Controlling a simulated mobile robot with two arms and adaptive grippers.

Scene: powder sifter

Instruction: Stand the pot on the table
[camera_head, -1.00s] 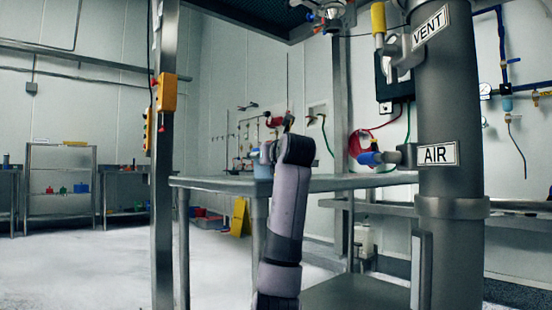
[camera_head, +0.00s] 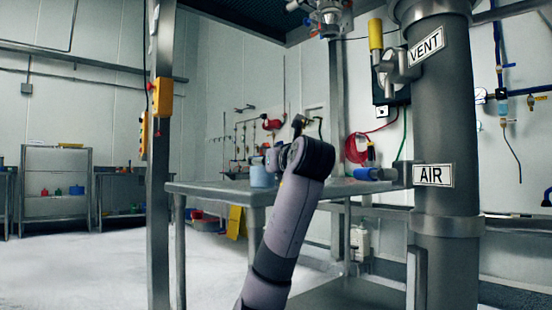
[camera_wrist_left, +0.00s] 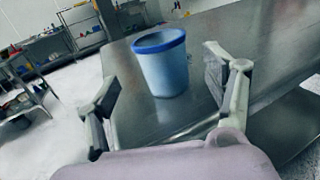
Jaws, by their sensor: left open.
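The pot (camera_wrist_left: 164,66) is light blue with a dark blue rim. In the left wrist view it stands upright on the grey metal table (camera_wrist_left: 140,128), near the table's edge. In the head view the pot (camera_head: 262,176) shows small on the table (camera_head: 205,188), just left of my left arm. My left gripper (camera_wrist_left: 163,80) is open, with one finger to each side of the pot in the picture; I cannot see it touching the pot. In the head view my own arm mostly hides this gripper. My right gripper is in neither view.
A steel post (camera_head: 159,160) stands at the left. Shelves (camera_head: 55,185) stand far left. The floor between is clear.

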